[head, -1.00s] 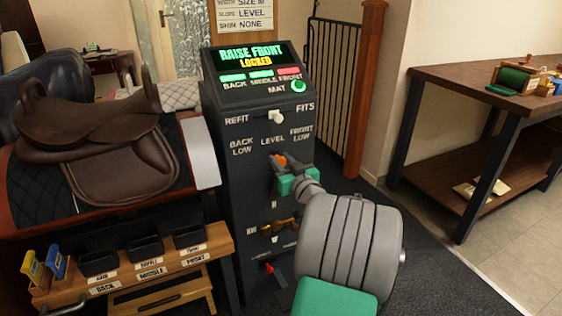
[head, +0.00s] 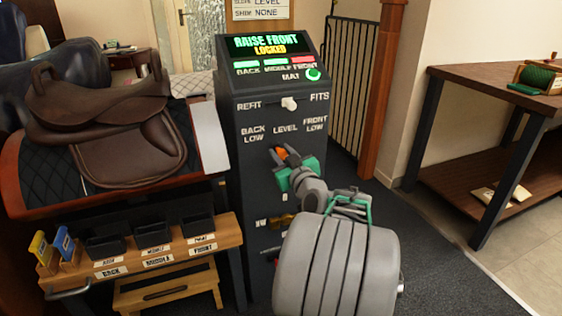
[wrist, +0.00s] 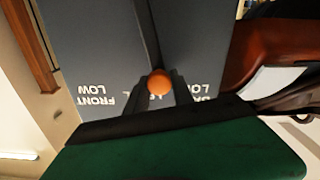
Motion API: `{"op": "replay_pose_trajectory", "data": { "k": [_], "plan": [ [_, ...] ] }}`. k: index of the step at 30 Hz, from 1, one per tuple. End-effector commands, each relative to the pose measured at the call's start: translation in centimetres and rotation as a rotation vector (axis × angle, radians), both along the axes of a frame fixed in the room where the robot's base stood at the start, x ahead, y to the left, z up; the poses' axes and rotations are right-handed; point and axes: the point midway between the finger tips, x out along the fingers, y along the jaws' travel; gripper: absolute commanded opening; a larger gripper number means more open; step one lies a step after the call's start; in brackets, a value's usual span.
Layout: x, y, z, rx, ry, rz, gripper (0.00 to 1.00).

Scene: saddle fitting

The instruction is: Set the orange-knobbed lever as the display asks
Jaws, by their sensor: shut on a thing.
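The dark control post (head: 255,180) stands in the middle of the head view. Its display (head: 267,44) reads RAISE FRONT, LOCKED. The BACK and MIDDLE lights are green and the FRONT light (head: 303,60) is red. The orange knob (head: 280,153) is below the LEVEL label, slightly to its left, between BACK LOW and FRONT LOW. My gripper (head: 285,157) is shut on the knob, and its green body hides part of the lever. In the wrist view the knob (wrist: 159,82) sits between the two dark fingers, with the labels upside down.
A brown saddle (head: 110,120) rests on a stand to the left. A wooden bench (head: 150,252) with black bins labelled BACK, MIDDLE and FRONT is below it. A white REFIT/FITS switch (head: 289,103) is above the lever. A wooden table (head: 490,85) stands at the right, with open floor before it.

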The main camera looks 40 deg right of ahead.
Motion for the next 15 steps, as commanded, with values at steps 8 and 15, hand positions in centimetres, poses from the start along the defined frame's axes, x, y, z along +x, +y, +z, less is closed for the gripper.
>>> {"op": "replay_pose_trajectory", "data": {
  "k": [8,15],
  "plan": [
    [0.9,2.4,-1.4,-0.172,0.062,0.000,0.00],
    [1.1,2.9,-1.2,-0.215,0.084,0.000,0.00]
  ]
}}
